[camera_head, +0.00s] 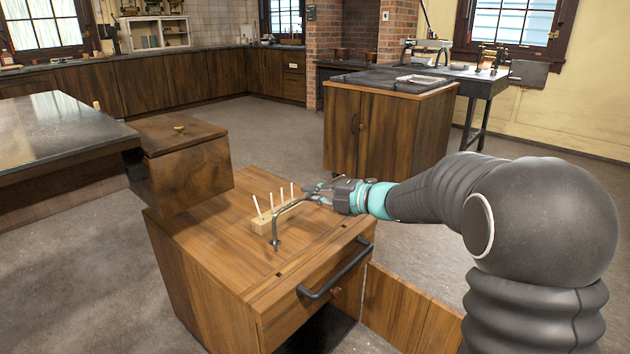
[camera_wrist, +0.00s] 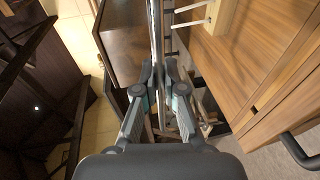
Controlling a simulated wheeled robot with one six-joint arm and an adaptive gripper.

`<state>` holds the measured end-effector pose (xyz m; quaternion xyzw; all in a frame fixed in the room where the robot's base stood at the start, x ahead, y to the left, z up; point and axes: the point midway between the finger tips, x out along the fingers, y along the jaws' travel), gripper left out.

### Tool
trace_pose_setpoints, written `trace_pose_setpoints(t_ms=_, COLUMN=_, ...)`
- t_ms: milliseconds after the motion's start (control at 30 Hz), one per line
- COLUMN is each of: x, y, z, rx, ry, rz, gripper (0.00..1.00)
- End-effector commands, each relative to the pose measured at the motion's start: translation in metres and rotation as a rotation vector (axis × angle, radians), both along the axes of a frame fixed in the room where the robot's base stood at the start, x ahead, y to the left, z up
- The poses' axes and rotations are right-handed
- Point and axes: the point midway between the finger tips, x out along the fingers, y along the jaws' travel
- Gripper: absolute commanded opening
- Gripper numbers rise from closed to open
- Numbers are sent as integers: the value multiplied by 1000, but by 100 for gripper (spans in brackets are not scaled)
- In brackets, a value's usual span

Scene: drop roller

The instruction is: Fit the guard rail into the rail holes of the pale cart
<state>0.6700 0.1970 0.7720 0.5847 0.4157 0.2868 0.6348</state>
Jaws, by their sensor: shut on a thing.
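The guard rail is a dark bent bar (camera_head: 275,222) with a wider foot at its lower end. My gripper (camera_head: 322,190) is shut on it at the right, above the cart top. In the wrist view the fingers (camera_wrist: 160,75) close on the grey bar (camera_wrist: 155,28), which runs away from them. The rail's far part is hidden by the gripper. The pale cart (camera_head: 205,250) is a wooden cabinet. Small dark holes (camera_head: 279,275) show near its front edge. The rail's foot appears over the top, behind these holes; I cannot tell whether it touches.
A wooden block with several white pegs (camera_head: 262,226) stands on the cart, close behind the rail. A dark drawer handle (camera_head: 335,272) juts from the front. A wooden box (camera_head: 185,165) stands at the back left. A low wooden panel (camera_head: 405,310) is at the right.

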Motion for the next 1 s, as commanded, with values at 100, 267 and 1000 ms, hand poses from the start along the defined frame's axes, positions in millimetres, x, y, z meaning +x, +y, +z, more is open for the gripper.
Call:
trace_pose_setpoints(t_ms=100, x=0, y=-1, z=1, rx=0, ry=-2, rz=-1, gripper=0)
trace_pose_setpoints(t_ms=267, x=1, y=-2, z=1, rx=0, ry=-1, rz=-3, gripper=0)
trace_pose_setpoints(t_ms=1000, x=-2, y=-2, z=-31, rx=-1, ry=2, rz=-4, gripper=0)
